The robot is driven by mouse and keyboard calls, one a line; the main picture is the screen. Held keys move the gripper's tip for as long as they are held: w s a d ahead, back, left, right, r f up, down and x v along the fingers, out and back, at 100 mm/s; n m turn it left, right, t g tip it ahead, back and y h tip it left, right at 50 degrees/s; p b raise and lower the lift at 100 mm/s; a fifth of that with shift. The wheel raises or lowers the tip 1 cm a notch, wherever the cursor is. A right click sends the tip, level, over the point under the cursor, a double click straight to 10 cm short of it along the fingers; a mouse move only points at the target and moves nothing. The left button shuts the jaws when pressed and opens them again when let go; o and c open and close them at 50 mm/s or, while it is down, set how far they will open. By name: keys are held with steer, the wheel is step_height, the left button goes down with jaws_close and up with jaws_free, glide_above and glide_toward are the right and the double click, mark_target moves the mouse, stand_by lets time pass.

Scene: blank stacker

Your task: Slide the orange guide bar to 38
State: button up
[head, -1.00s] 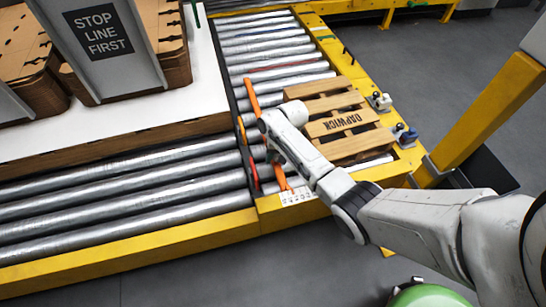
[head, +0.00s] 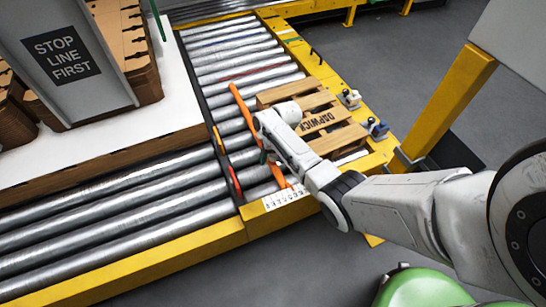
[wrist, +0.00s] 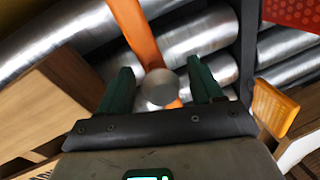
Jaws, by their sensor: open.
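The orange guide bar (head: 242,108) lies aslant across the rollers, left of the wooden pallet. Its near end (head: 279,177) is by the white number scale (head: 283,197), whose numbers are too small to read. My gripper (head: 264,157) is low over the bar's near half. In the wrist view, my gripper (wrist: 162,85) is open, with two green fingers apart. The orange guide bar (wrist: 138,32) runs between and beyond them. A round metallic knob (wrist: 159,87) sits between the fingers, in line with the bar. I cannot tell whether either finger touches it.
The wooden pallet (head: 318,123) lies right of the bar, close to my wrist. A black rail with a red and yellow strip (head: 234,182) stands left of it. A yellow post (head: 450,100) rises at right. Stacked brown blanks (head: 125,40) stand at upper left.

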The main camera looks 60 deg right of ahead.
step_height(320, 180, up, 11)
steer(key=s+d+p, duration=0.1)
steer(key=p, duration=0.3)
steer(key=shift+s+d+f+p, duration=0.2)
steer(key=shift+s+p, duration=0.05)
steer(key=shift+p, duration=0.15)
